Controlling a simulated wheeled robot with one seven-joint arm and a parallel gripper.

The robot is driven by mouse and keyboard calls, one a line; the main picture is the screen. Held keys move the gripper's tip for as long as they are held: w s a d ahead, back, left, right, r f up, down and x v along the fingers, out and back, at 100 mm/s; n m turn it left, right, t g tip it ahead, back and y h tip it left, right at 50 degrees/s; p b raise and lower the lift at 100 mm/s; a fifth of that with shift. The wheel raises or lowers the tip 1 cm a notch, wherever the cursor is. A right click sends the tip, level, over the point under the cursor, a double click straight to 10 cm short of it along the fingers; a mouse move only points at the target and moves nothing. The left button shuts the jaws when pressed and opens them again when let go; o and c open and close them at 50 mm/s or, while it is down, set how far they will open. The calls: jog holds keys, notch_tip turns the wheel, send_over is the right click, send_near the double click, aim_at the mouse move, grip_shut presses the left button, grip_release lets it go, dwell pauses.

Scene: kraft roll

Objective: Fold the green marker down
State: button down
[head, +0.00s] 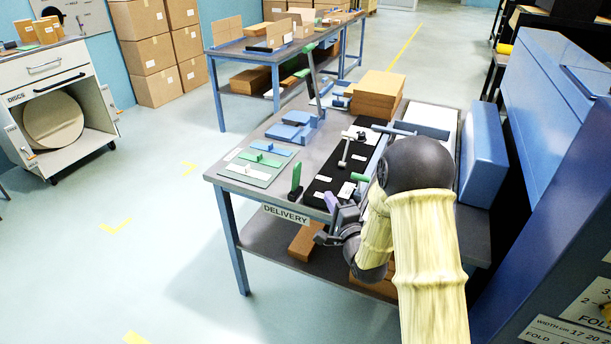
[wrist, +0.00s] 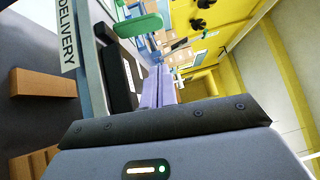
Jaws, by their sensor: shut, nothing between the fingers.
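An upright green marker (head: 296,180) stands at the front edge of the grey table, just behind the DELIVERY label. A green piece, probably this marker, shows at the top of the wrist view (wrist: 139,25). My gripper (head: 331,202) is at the table's front edge, to the right of the marker and apart from it. Its lavender fingers (wrist: 159,88) are together with nothing between them. Another green piece (head: 360,177) lies close to my arm, partly hidden by it.
The DELIVERY table (head: 225,179) bears a black strip (head: 326,183) with white cards, a board with small handles (head: 257,159), blue blocks (head: 290,132) and a cardboard stack (head: 376,94). A blue machine (head: 545,90) stands at the right. Floor left of the table is clear.

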send_near(300, 165)
jog(key=w, duration=0.2)
jog(key=w+d, duration=0.1)
jog(key=w, duration=0.1)
jog(key=shift+d+f+p, duration=0.15)
jog(key=shift+f+p, duration=0.05)
jog(key=shift+p, duration=0.1)
jog(key=a, duration=0.1)
jog(key=w+a, duration=0.1)
jog(key=shift+a+r, duration=0.15)
jog(key=shift+a, duration=0.15)
jog(key=shift+w+a, duration=0.15)
jog(key=shift+a, duration=0.4)
jog(key=shift+w+r+p, duration=0.1)
jog(key=shift+r+p, duration=0.05)
jog(key=shift+p, duration=0.15)
